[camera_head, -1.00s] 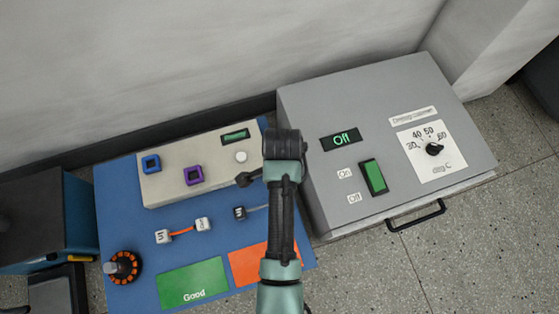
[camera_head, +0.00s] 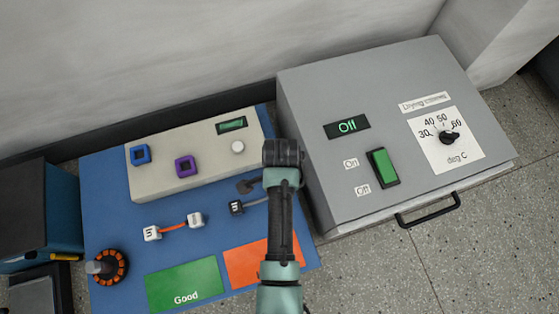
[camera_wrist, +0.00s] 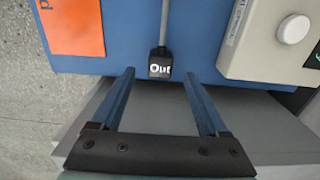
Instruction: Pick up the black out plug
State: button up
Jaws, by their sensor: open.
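The black out plug (camera_wrist: 160,63), marked "Out", lies on the blue mat (camera_wrist: 125,22) near its edge in the wrist view, with a grey cable running up from it. My gripper (camera_wrist: 159,74) is open and empty. Its two blue fingers point at the plug, which sits in line with the gap between them, just past the tips. I cannot tell the height between fingers and plug. In the head view my arm hides the out plug; the other black plug (camera_head: 237,207) shows left of the arm, with its cable running behind it.
White plugs (camera_head: 152,232) joined by an orange cable lie to the left. The beige box (camera_head: 212,153) stands behind, with a white button (camera_wrist: 293,29). The grey cabinet (camera_head: 390,80) stands close right of my arm. Green (camera_head: 185,287) and orange (camera_head: 250,262) areas lie in front.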

notch_tip(320, 180, down, 4)
jog(key=b, duration=0.3)
jog(key=shift+a+f, duration=0.15)
jog(key=shift+f, duration=0.05)
jog(key=shift+r, duration=0.1)
grip_shut()
